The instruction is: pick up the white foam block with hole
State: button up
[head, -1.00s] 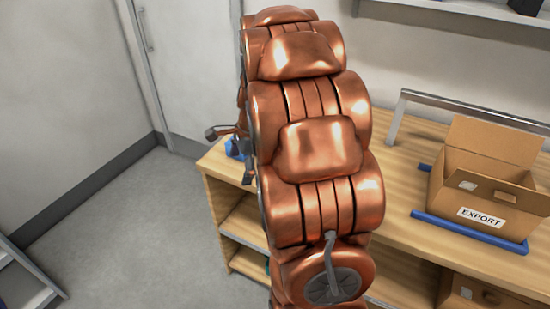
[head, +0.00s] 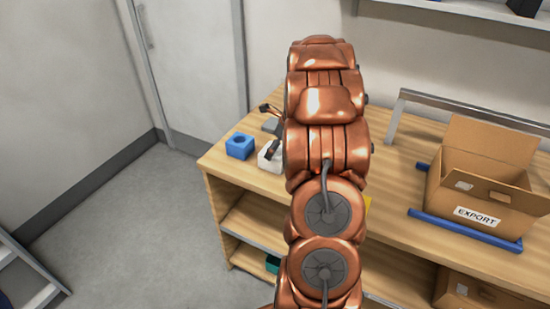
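The white foam block (head: 266,160) sits on the wooden table near its left end, just right of a blue block with a hole (head: 239,147). My arm covers its right part, and its hole cannot be made out. My gripper (head: 267,131) shows at the left side of my copper-coloured arm. Its two dark fingers are spread apart with nothing seen between them. The lower finger overlaps the white block in the picture; whether it touches cannot be told. The gripper's palm is hidden behind the arm.
An open cardboard box marked EXPORT (head: 484,187) stands on the right of the table between blue bars (head: 466,229). A grey metal rail (head: 455,103) runs behind it. A yellow thing (head: 368,204) peeks out beside my arm. A teal thing (head: 272,264) is on the shelf below.

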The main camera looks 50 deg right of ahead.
jog(key=shift+p+x, duration=0.9)
jog(key=shift+x, duration=1.55)
jog(key=shift+c, duration=0.4)
jog(key=c, duration=0.5)
jog(key=shift+o, duration=0.2)
jog(key=shift+r, duration=0.1)
